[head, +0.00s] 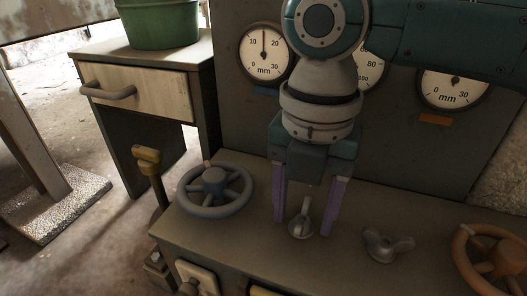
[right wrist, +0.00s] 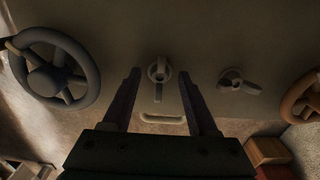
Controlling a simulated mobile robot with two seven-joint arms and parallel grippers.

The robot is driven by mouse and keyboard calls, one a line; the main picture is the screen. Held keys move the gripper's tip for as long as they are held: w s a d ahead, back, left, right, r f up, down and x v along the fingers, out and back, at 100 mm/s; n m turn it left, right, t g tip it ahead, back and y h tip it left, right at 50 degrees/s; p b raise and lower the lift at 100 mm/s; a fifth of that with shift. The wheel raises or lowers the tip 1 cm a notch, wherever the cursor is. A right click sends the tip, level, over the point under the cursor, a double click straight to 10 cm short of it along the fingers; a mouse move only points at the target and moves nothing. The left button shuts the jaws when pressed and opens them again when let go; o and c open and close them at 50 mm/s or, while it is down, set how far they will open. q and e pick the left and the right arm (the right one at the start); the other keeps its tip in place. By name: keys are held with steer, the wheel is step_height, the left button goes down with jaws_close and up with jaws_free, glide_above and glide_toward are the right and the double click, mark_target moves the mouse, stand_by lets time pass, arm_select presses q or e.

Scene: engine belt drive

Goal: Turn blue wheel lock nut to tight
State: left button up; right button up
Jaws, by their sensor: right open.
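The blue wheel (head: 215,190) lies flat on the left of the bench top; it also shows in the right wrist view (right wrist: 42,80). Right of it is a grey metal wing nut (head: 301,222), the blue wheel's lock nut by its position. In the right wrist view this lock nut (right wrist: 159,71) has its wings along the picture's vertical. My right gripper (head: 304,224) points down with its fingers apart, one on each side of the lock nut. In the right wrist view the gripper's fingertips (right wrist: 159,76) show gaps to the nut. My left gripper is not in view.
A second wing nut (head: 387,245) and an orange wheel (head: 492,258) are to the right on the bench. A yellow-handled lever (head: 147,160) stands at the bench's left edge. Round mm dials, such as the left one (head: 264,52), are on the back panel. A green bucket (head: 160,25) stands on a cabinet.

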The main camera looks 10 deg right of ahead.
jaws_close()
stand_by(0.5)
